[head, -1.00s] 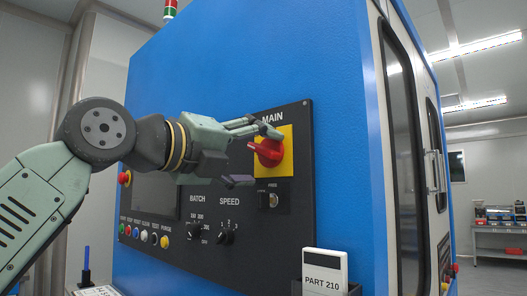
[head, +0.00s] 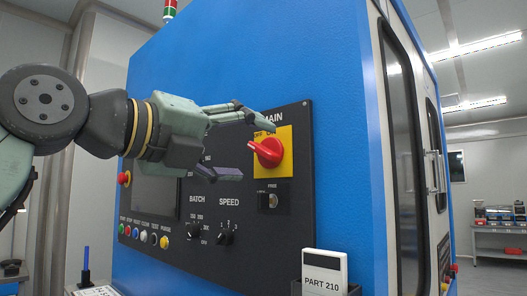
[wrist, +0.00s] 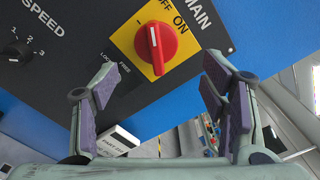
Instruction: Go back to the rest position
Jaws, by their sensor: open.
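My gripper (head: 252,147) is open and empty in front of the black control panel (head: 262,225) of the blue machine. It is to the left of the red main switch (head: 266,153) on its yellow plate, with clear space between jaws and knob in the wrist view. In the wrist view the red knob (wrist: 156,42) lies beyond the two spread fingers (wrist: 165,103), its white line pointing near the OFF and ON lettering. In the head view the upper finger overlaps the plate's upper left corner.
The panel also carries the SPEED knob (head: 227,236), the BATCH knob (head: 195,231), a key switch (head: 270,200) and a row of coloured buttons (head: 143,236). A PART 210 card (head: 324,272) stands at lower right. Free room lies left of the machine.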

